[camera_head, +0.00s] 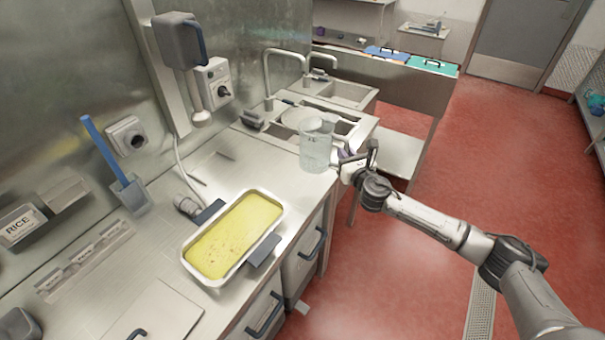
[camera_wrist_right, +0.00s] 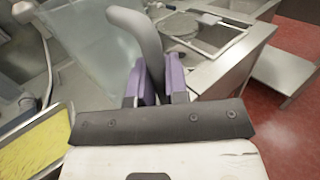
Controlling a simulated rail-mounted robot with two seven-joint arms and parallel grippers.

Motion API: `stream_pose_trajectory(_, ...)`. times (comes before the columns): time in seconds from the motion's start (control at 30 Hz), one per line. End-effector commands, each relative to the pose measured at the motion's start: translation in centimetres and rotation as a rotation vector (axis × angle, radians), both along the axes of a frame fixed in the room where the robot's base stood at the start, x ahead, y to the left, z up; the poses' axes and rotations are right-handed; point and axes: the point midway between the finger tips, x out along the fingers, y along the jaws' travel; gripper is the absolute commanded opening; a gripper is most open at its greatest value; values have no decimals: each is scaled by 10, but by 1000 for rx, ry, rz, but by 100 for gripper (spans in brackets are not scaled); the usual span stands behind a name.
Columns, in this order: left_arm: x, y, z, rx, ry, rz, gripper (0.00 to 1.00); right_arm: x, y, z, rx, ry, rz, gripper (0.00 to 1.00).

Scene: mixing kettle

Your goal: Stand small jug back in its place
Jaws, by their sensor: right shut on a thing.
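The small jug (camera_head: 316,147) is clear and pale, and stands upright at the right end of the steel counter, near the sink. In the right wrist view the jug (camera_wrist_right: 90,45) fills the upper left, with its grey handle (camera_wrist_right: 140,38) rising between the fingers. My right gripper (camera_head: 346,160) reaches in from the right and is shut on the jug's handle; its purple finger pads (camera_wrist_right: 160,82) sit on either side of it. I cannot tell whether the jug's base touches the counter. My left gripper is not in view.
A steel tray (camera_head: 187,262) of yellow food sits on the counter left of the jug. A sink with a tap (camera_head: 268,75) lies behind. A blue-handled tool stands in a holder (camera_head: 131,195) by the wall. Bare counter lies between tray and jug.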

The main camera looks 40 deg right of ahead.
Motion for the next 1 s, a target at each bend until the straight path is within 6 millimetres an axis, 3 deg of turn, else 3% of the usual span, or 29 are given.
stream_pose_trajectory(0.2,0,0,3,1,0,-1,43,-1,6,-7,2,-3,-51,0)
stream_pose_trajectory(0.7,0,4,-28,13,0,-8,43,83,41,-63,1,-4,-56,0)
stream_pose_trajectory(1.0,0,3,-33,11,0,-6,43,99,47,-72,-1,-2,-55,0)
